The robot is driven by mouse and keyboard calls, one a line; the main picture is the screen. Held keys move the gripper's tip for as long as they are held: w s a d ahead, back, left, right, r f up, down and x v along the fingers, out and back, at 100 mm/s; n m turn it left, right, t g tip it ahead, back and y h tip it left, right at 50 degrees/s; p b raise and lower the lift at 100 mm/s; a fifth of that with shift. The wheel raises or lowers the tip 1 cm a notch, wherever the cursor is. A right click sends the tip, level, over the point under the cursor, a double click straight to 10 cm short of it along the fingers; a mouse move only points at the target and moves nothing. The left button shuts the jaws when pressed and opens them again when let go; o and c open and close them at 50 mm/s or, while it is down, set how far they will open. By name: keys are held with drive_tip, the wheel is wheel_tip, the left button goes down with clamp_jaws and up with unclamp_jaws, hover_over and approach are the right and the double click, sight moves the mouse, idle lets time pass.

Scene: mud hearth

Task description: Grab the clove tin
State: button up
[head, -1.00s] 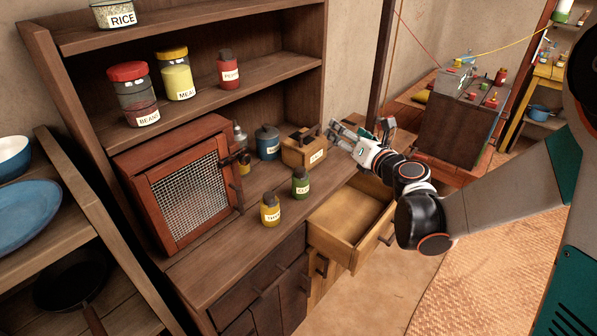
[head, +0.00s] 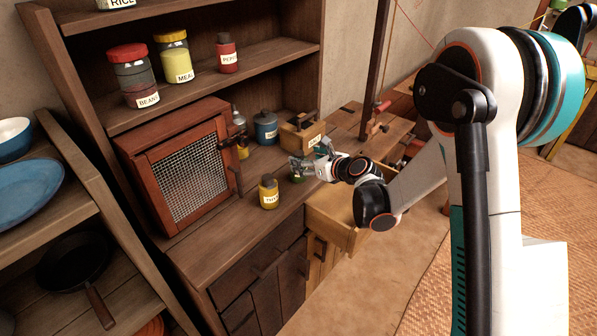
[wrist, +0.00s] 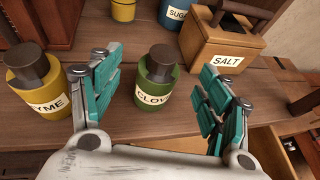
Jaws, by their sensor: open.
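The clove tin (wrist: 157,90) is green with a dark brown cap and a label that reads as the start of "CLOVE". It stands upright on the wooden counter. In the wrist view it is between the two teal-padded fingers of my gripper (wrist: 160,98), with a gap on each side. My gripper is open and holds nothing. In the head view the gripper (head: 304,168) covers most of the clove tin (head: 297,178), and only a bit of green shows.
The yellow thyme tin (wrist: 38,85) stands just left of the left finger. Behind are the salt box (wrist: 222,52) and the blue sugar tin (wrist: 177,14). An open drawer (head: 328,213) juts out below the counter, and a mesh-doored cabinet (head: 190,185) stands at left.

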sight(302, 157)
drive_tip(key=b+x, duration=0.2)
drive_tip(key=x, duration=0.3)
drive_tip(key=shift+w+a+f, duration=0.1)
drive_tip(key=shift+w+f, duration=0.05)
drive_tip(key=shift+w, duration=0.15)
drive_tip(key=c, duration=1.6)
